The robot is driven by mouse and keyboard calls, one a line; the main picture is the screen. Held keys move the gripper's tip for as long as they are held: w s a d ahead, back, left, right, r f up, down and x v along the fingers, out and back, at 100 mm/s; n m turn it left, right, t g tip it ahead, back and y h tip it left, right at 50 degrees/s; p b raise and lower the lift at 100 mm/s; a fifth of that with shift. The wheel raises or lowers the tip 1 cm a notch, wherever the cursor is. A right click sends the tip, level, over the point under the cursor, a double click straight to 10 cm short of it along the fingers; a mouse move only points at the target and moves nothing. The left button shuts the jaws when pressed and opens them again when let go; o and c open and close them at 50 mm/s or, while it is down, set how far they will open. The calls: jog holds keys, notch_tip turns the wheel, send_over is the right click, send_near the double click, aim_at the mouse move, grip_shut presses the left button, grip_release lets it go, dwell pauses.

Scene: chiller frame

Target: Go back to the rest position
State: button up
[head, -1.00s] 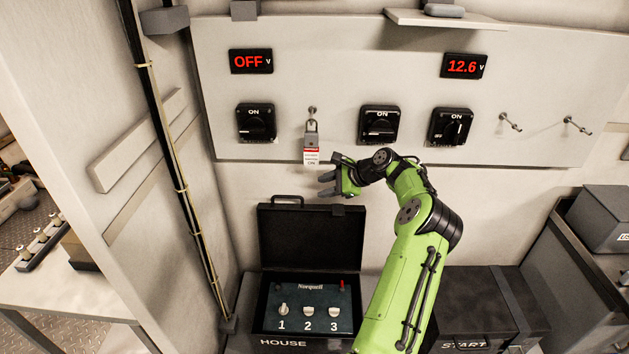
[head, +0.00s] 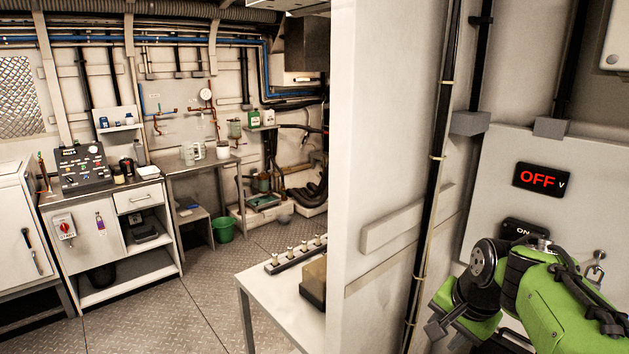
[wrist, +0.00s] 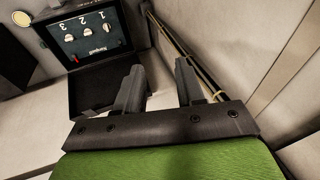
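My gripper (head: 442,325) is at the lower right of the head view, at the end of my green arm, in front of the white wall by the black pipe. In the wrist view its two dark fingers (wrist: 160,80) stand apart with nothing between them, so it is open and empty. The open black case (wrist: 105,85) with knobs 1, 2 and 3 shows upper left in the wrist view.
A white partition (head: 375,150) with a vertical black pipe (head: 437,150) stands close to my gripper. A white table (head: 262,300) with a rack of small posts (head: 295,254) is left of it. Open metal floor (head: 190,300) lies further left, before a workbench (head: 160,190).

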jog(key=s+a+n, duration=0.5)
jog(key=s, duration=0.6)
jog(key=s+a+n+t, duration=0.1)
jog(key=s+a+n, duration=0.4)
jog(key=s, duration=0.5)
jog(key=shift+s+a+h, duration=0.2)
jog(key=shift+s+h, duration=0.1)
jog(key=shift+s, duration=0.05)
jog(key=shift+f, duration=0.1)
jog(key=shift+d, duration=0.1)
